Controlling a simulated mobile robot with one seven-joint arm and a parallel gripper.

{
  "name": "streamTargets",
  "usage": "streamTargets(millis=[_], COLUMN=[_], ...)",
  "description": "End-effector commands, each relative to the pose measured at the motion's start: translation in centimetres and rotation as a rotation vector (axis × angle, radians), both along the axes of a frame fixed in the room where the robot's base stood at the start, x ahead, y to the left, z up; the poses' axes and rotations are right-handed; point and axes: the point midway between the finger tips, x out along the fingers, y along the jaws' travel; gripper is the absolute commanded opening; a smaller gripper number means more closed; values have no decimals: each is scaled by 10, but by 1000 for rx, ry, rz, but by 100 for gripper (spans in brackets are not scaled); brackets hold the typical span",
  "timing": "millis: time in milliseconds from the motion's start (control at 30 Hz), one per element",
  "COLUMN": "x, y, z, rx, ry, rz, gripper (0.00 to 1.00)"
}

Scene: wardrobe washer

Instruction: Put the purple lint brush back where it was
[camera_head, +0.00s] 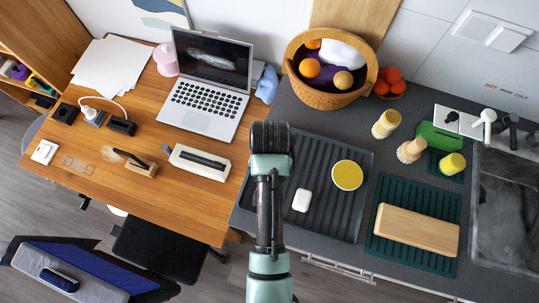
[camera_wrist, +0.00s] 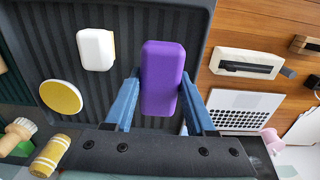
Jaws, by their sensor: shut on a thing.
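The purple lint brush (camera_wrist: 162,70) shows in the wrist view as a rounded purple block. My gripper (camera_wrist: 160,98) has its two blue fingers on either side of the brush, shut on it. Behind the brush in that view is the dark ribbed tray (camera_wrist: 118,20); I cannot tell whether the brush touches it. In the head view my gripper (camera_head: 270,138) is over the left part of the ribbed tray (camera_head: 325,222), near the desk edge, and my arm hides the brush.
A white soap-like block (camera_head: 302,200) and a yellow-topped round item (camera_head: 347,175) sit on the tray. A wicker basket (camera_head: 330,98) stands behind. Left on the desk are a laptop (camera_head: 205,90) and a white holder (camera_head: 199,163). A wooden block (camera_head: 416,229) lies right.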

Motion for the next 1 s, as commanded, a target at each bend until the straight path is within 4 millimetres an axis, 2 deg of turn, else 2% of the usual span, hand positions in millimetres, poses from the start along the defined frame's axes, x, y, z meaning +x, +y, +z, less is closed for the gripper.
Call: streamTargets(millis=[300, 733, 767, 900, 1000], x=[-1, 0, 0, 0, 0], y=[0, 0, 0, 0, 0], z=[-39, -47, -46, -46, -46], rx=[0, 1, 1, 1, 0], ry=[1, -1, -1, -1, -1], rz=[2, 2, 2, 2, 2], gripper=[0, 0, 61, 86, 86])
